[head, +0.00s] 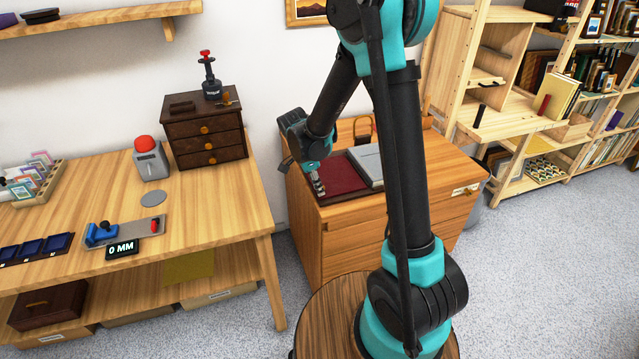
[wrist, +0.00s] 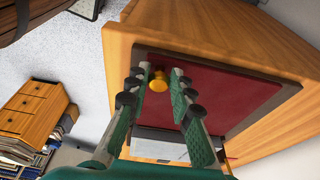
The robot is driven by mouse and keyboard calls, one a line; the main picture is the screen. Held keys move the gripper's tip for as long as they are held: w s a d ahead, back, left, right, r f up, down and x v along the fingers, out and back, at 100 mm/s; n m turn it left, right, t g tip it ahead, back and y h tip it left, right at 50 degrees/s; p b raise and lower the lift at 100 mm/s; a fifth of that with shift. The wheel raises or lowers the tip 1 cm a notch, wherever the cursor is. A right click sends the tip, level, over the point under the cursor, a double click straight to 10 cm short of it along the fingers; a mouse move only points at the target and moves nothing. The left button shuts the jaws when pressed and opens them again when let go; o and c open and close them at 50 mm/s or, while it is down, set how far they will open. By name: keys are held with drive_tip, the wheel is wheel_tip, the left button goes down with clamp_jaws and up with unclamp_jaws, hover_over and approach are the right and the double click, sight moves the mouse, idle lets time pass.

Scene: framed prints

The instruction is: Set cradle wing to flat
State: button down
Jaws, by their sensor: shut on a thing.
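The cradle's dark red panel (head: 342,176), seemingly the wing, is on top of a wooden drawer cabinet. It looks low and close to flat, but I cannot tell its exact tilt. A grey slab (head: 369,164) is beside it on the right. In the wrist view the red panel (wrist: 225,90) has a dark brown border, with a small yellow knob (wrist: 158,84) near its edge. My gripper (wrist: 163,72) has its fingers on either side of this knob and is shut on it. In the head view my gripper (head: 317,187) is at the panel's left edge.
The wooden cabinet (head: 395,236) has drawers and a tan loop-shaped object (head: 363,128) at its back. A workbench (head: 225,200) on the left holds a red-topped grey device (head: 150,158) and a dark drawer box (head: 205,137). Shelves (head: 520,95) stand at the right.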

drive_tip(key=shift+s+a+f, duration=0.15)
drive_tip(key=shift+a, duration=0.1)
drive_tip(key=c, duration=1.6)
unclamp_jaws()
drive_tip(key=shift+a, duration=0.1)
drive_tip(key=shift+o, duration=1.3)
drive_tip(key=v, duration=1.2)
drive_tip(key=s+d+f+n+t+y, duration=0.1)
drive_tip(key=s+d+f+n, duration=0.2)
drive_tip(key=s+d+n, duration=0.4)
drive_tip(key=s+d+f+n+t+y, duration=0.2)
drive_tip(key=s+d+f+n, duration=0.1)
drive_tip(key=s+d+n, duration=0.5)
drive_tip(key=s+d, duration=0.2)
drive_tip(key=s, duration=0.1)
drive_tip(key=shift+s+d+f, duration=0.3)
drive_tip(key=shift+s+f, duration=0.1)
